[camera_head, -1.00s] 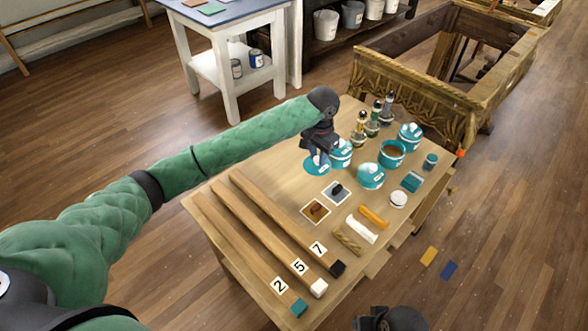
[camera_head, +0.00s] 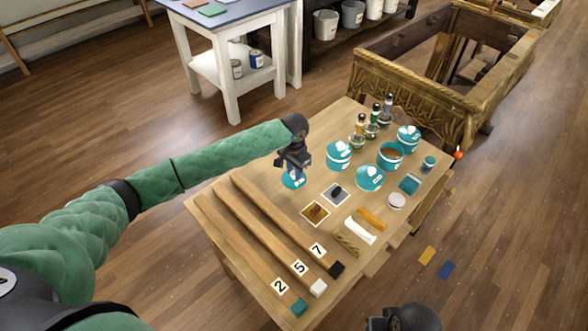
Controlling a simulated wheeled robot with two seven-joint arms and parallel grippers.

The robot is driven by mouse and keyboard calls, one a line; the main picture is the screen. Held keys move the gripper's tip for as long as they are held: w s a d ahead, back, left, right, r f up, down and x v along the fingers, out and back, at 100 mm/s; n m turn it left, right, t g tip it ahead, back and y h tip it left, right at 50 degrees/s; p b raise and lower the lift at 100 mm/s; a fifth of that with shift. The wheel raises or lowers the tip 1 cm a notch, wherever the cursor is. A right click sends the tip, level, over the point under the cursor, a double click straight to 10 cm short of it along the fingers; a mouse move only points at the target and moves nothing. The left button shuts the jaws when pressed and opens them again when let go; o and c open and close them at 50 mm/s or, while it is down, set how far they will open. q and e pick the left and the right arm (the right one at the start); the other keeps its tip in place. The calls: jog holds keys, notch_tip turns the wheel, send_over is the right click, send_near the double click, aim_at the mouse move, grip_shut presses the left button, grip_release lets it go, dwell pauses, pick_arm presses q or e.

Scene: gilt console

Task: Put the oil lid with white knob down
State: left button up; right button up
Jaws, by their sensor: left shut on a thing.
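My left gripper (camera_head: 292,171) is shut on the teal oil lid with the white knob (camera_head: 296,184) and points down at the far left part of the table. The lid lies roughly flat, and the fingers hide much of it. I cannot tell whether it touches the tabletop. An open teal jar (camera_head: 391,153) with brown contents stands to the right, without a lid. My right gripper (camera_head: 402,319) shows only as a dark shape at the bottom edge; its fingers are unclear.
Lidded teal jars (camera_head: 338,153) and several small bottles (camera_head: 372,128) stand right of the lid. Wooden bars (camera_head: 258,237) lie to its lower left, and sample squares (camera_head: 315,212) below it. Bare wooden tabletop (camera_head: 262,178) surrounds the lid on the left.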

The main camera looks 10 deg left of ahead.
pick_arm(q)
jog(key=o, duration=1)
jog(key=shift+f, duration=0.1)
jog(key=shift+c, duration=0.2)
pick_arm(e)
jog(key=shift+w+f, duration=0.15)
jog(key=shift+w, duration=0.05)
pick_arm(q)
jog(key=shift+r, duration=0.25)
notch_tip(320, 180, up, 12)
jog(key=b, duration=0.2)
pick_arm(e)
jog(key=shift+t+y, duration=0.3)
jog(key=shift+y, duration=0.1)
jog(key=a+f, duration=0.1)
jog(key=w+a+f, duration=0.1)
jog(key=f, duration=0.1)
jog(key=shift+a, duration=0.25)
pick_arm(q)
jog(key=shift+f, duration=0.1)
pick_arm(e)
jog(key=shift+w+a+r, duration=0.1)
jog(key=shift+a, duration=0.1)
pick_arm(q)
jog(key=shift+f, duration=0.1)
